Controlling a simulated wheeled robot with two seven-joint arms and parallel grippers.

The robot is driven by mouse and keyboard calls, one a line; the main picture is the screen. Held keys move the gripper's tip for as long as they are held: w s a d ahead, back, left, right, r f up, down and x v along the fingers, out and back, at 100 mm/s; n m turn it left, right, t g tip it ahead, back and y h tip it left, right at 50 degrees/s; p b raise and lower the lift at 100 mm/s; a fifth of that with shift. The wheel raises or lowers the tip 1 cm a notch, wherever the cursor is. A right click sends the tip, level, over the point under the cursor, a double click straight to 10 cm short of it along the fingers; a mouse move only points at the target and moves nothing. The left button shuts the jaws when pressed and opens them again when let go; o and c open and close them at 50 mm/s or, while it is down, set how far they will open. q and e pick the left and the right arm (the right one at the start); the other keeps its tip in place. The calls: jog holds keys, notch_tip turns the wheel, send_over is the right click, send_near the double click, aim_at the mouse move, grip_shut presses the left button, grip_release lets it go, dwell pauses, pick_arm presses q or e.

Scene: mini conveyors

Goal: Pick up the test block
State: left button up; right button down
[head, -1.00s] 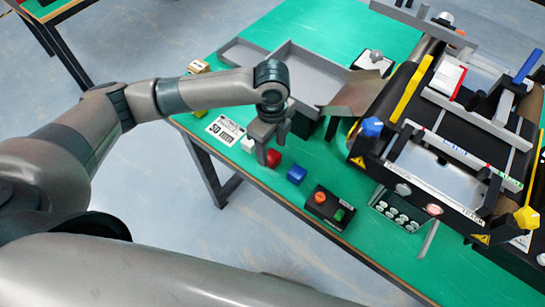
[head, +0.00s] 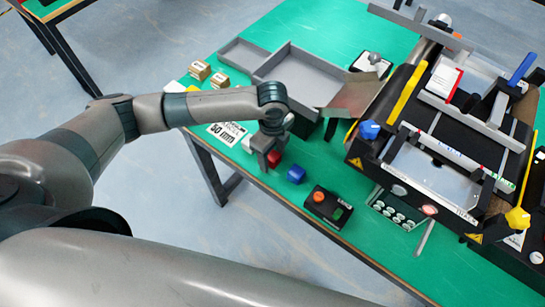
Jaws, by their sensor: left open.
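Small blocks lie in a row near the front edge of the green table: a white block (head: 247,144), a red block (head: 274,158) and a blue block (head: 296,174). No label shows which one is the test block. My left gripper (head: 267,160) points down over the row, at the red block and close to the white one. It is open, and its fingers partly cover these two blocks. I cannot tell whether the fingers touch either block. The blue block stands clear to the right. My right gripper is not in view.
A grey tray (head: 300,72) lies behind my wrist. Small tan boxes (head: 200,70) and a printed 50 mm card (head: 227,133) are on the left. A black button box (head: 328,207) sits right of the blocks. The conveyor machine (head: 440,170) fills the right side.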

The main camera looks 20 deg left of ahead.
aim_at(273, 155)
pick_arm(q)
jog(key=c, duration=1.2)
jog(key=shift+o, duration=0.2)
jog(key=shift+r, duration=0.15)
jog(key=shift+r+b, duration=0.4)
jog(key=shift+r, duration=0.25)
notch_tip(273, 155, up, 2)
jog(key=shift+r+b, duration=0.25)
jog(key=shift+b, duration=0.25)
jog(key=s+d+r+b, duration=0.2)
jog(key=d+r, duration=0.5)
jog(key=d, duration=0.4)
jog(key=shift+s+b, duration=0.3)
jog(key=shift+s, duration=0.6)
